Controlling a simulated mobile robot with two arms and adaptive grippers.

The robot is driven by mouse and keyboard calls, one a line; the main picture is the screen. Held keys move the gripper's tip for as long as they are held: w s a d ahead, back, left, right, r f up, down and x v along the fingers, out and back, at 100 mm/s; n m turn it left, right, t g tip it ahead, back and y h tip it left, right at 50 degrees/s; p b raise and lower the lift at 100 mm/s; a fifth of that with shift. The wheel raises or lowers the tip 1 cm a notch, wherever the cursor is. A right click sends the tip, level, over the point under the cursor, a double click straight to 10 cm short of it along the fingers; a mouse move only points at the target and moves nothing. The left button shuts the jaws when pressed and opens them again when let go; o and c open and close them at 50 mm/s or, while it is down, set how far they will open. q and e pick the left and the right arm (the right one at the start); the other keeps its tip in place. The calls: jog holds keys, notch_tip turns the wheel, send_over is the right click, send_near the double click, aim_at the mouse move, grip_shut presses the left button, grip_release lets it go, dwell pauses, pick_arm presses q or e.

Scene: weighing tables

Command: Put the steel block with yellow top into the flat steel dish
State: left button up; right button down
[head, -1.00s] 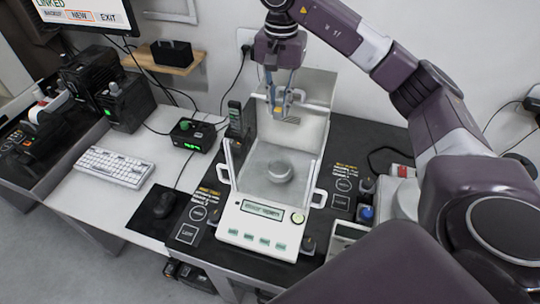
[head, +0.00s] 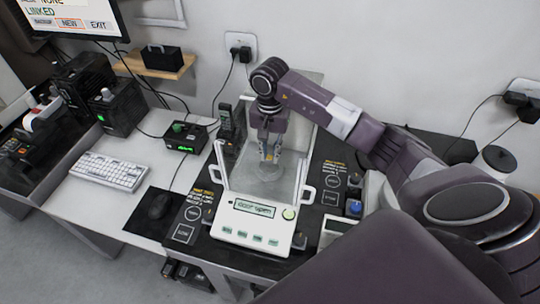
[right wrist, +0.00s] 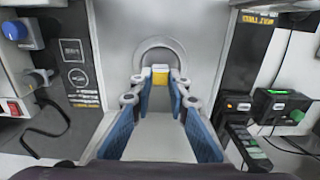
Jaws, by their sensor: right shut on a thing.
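My right gripper (head: 270,156) reaches down into the open weighing chamber of the balance, low over the pan area. In the right wrist view the right gripper (right wrist: 160,82) is shut on the steel block with yellow top (right wrist: 160,75), held between its fingertips. The flat steel dish (right wrist: 159,45) shows as a round rim just beyond the block in that view. In the head view the fingers and block cover part of the dish; whether the block touches it I cannot tell. My left gripper is not in view.
The balance (head: 252,222) has clear side walls and handles close around the gripper; its display reads door open. Controls stand to the right.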

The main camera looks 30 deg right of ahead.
notch_tip(320, 180, down, 2)
jog(key=shift+f, duration=0.3)
jog(key=c, duration=2.2)
grip_release()
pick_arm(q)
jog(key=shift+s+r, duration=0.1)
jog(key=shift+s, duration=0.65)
pick_arm(e)
jog(key=o, duration=0.4)
jog(key=shift+c, duration=0.2)
jog(key=shift+s, duration=0.1)
